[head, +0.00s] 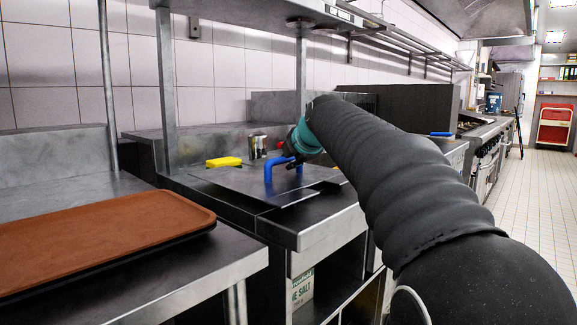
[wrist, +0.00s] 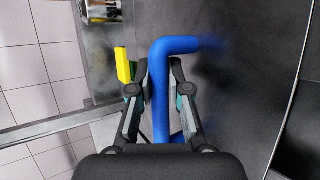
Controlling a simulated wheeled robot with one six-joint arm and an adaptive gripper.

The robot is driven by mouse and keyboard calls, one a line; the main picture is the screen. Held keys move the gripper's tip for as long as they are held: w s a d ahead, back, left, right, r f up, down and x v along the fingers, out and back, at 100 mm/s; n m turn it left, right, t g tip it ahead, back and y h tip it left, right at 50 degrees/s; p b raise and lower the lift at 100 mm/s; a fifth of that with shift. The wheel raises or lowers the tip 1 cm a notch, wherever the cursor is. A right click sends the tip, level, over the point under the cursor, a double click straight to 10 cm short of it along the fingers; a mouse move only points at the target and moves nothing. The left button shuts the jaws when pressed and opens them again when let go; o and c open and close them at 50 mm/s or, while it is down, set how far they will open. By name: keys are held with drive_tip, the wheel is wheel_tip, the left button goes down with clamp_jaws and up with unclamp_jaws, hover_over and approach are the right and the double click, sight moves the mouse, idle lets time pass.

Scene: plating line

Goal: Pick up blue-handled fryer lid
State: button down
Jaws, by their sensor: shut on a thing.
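The fryer lid (head: 235,181) is a flat grey metal plate on the dark counter in the head view. Its bright blue bar handle (head: 268,170) stands up from the plate. My gripper (head: 290,158) is at the handle, partly hidden by my arm. In the wrist view my gripper (wrist: 159,68) has one finger on each side of the blue handle (wrist: 180,44) and is shut on it. The lid's surface (wrist: 235,85) fills the right of that view. I cannot tell whether the lid touches the counter.
A yellow-topped item (head: 223,162) and a metal container (head: 258,146) stand behind the lid. An overhead shelf (head: 262,12) and its posts rise close by. A brown tray (head: 100,235) lies on the nearer table at left. A clear aisle (head: 535,200) runs along the right.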

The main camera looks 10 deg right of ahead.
wheel_tip(320, 180, up, 4)
drive_tip(key=shift+f+p, duration=0.25)
drive_tip(key=shift+p, duration=0.05)
drive_tip(key=w+d+r+p, duration=0.3)
drive_tip(key=w+d+r, duration=0.3)
drive_tip(key=w, duration=0.3)
drive_tip(key=shift+d+r, duration=0.25)
drive_tip(key=shift+d, duration=0.35)
